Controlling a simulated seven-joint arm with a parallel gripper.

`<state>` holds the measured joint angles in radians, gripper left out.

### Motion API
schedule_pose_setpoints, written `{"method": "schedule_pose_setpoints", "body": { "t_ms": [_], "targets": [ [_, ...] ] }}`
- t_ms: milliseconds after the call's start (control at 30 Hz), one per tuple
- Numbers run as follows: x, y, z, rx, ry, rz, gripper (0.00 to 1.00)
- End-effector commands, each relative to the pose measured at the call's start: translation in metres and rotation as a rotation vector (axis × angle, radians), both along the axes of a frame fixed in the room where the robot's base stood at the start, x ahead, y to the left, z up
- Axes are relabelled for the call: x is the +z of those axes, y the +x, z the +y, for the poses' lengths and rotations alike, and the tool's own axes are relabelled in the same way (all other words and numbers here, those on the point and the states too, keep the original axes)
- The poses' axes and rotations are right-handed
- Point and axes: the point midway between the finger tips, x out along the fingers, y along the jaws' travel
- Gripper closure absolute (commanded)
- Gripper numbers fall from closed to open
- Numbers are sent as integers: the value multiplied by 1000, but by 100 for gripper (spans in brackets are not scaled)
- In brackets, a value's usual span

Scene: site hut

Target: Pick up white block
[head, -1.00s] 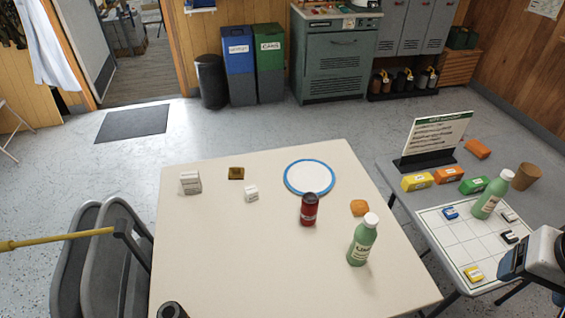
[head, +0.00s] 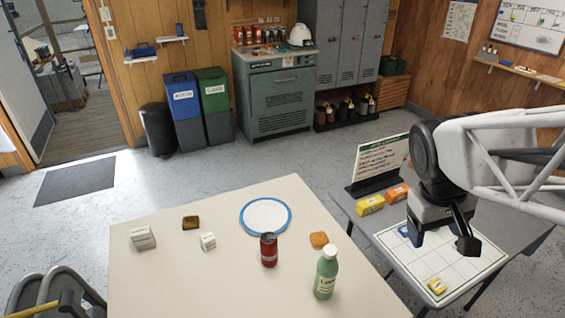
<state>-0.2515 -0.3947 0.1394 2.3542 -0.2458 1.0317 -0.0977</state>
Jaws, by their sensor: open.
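A small white block (head: 208,241) with faint marking sits on the cream table, just below and right of a brown block (head: 191,223). I cannot tell which one the task names. My gripper (head: 441,240) is open and empty at the right, above the gridded board (head: 448,268) on the grey side table. It is far to the right of both white blocks and touches neither.
A blue-rimmed plate (head: 265,216), red can (head: 269,250), orange-brown piece (head: 319,240) and green bottle (head: 326,273) stand on the cream table's right half. A sign (head: 380,162) and yellow block (head: 370,205) are on the side table. The cream table's front left is clear.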

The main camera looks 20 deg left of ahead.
Motion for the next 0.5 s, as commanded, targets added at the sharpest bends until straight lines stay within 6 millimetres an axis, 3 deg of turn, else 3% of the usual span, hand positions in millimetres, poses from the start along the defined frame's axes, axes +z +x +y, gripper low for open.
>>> {"method": "schedule_pose_setpoints", "body": {
  "t_ms": [500],
  "targets": [
    [-34,76,104,410,-246,142,28]
  ]
}}
